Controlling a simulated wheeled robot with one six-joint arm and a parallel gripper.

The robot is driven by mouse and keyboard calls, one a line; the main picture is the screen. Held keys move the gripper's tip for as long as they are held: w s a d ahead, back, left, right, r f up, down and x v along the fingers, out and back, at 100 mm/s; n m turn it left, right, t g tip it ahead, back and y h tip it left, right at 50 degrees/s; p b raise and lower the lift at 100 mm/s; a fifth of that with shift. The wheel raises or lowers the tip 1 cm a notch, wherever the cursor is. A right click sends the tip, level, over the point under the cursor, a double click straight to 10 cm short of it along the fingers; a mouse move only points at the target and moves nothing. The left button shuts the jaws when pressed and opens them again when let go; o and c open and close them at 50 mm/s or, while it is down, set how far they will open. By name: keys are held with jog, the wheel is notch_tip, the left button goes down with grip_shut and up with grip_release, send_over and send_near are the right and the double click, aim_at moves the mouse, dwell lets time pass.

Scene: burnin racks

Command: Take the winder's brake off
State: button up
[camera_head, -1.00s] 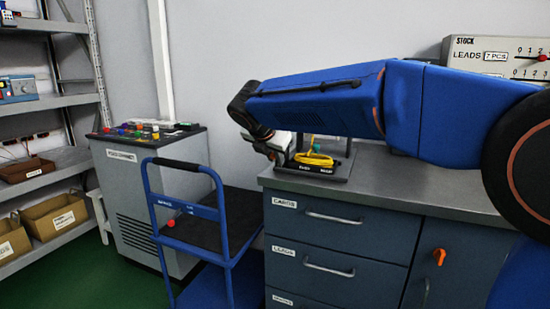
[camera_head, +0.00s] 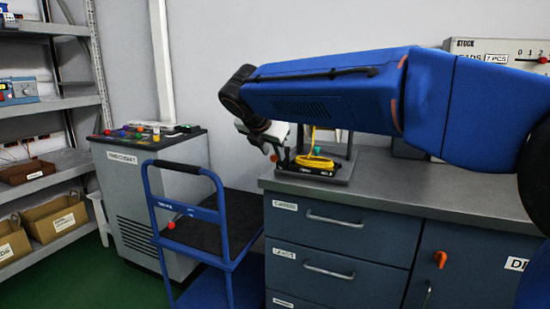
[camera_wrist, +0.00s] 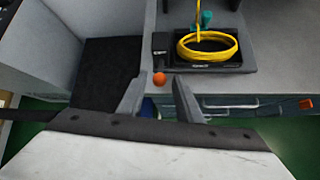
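The winder stands on the left end of the grey counter, a black base (camera_head: 313,171) with a yellow cable coil (camera_head: 316,160) on it. The wrist view shows the coil (camera_wrist: 208,47), a teal part (camera_wrist: 206,19) behind it and a black block (camera_wrist: 160,43) at the base's left. An orange ball (camera_wrist: 159,78) shows in front of this block; it looks like a knob, but its joint to the winder is unclear. My gripper (camera_wrist: 158,100) is open and empty, its fingers either side of the ball in the picture. In the head view my gripper (camera_head: 270,147) is left of the winder.
A blue trolley (camera_head: 222,210) with a black handle and a red knob (camera_head: 171,224) stands left of the counter (camera_head: 430,185). A grey cabinet (camera_head: 135,215) with coloured items on top is farther left. A stock panel (camera_head: 520,55) stands at the counter's back right.

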jog(key=v, duration=1.2)
jog(key=shift+r, duration=0.1)
jog(key=s+d+f+m+g, duration=0.1)
jog(key=s+d+f+m, duration=0.3)
jog(key=d, duration=0.4)
jog(key=s+d+f+m+g, duration=0.1)
jog(key=s+d+f+m, duration=0.3)
jog(key=d, duration=0.5)
jog(key=s+d+f+m+g, duration=0.1)
jog(key=s+d+f+m, duration=0.1)
jog(key=d+f+m, duration=0.5)
jog(key=s+d+f+m+y, duration=0.1)
jog(key=s+d+f+m, duration=0.4)
jog(key=s+f+m, duration=0.2)
jog(key=s+d+f+m+g+y, duration=0.1)
jog(key=s+d+f+m, duration=0.5)
jog(key=s+f, duration=0.5)
jog(key=shift+s+m, duration=0.4)
jog(key=shift+m, duration=0.7)
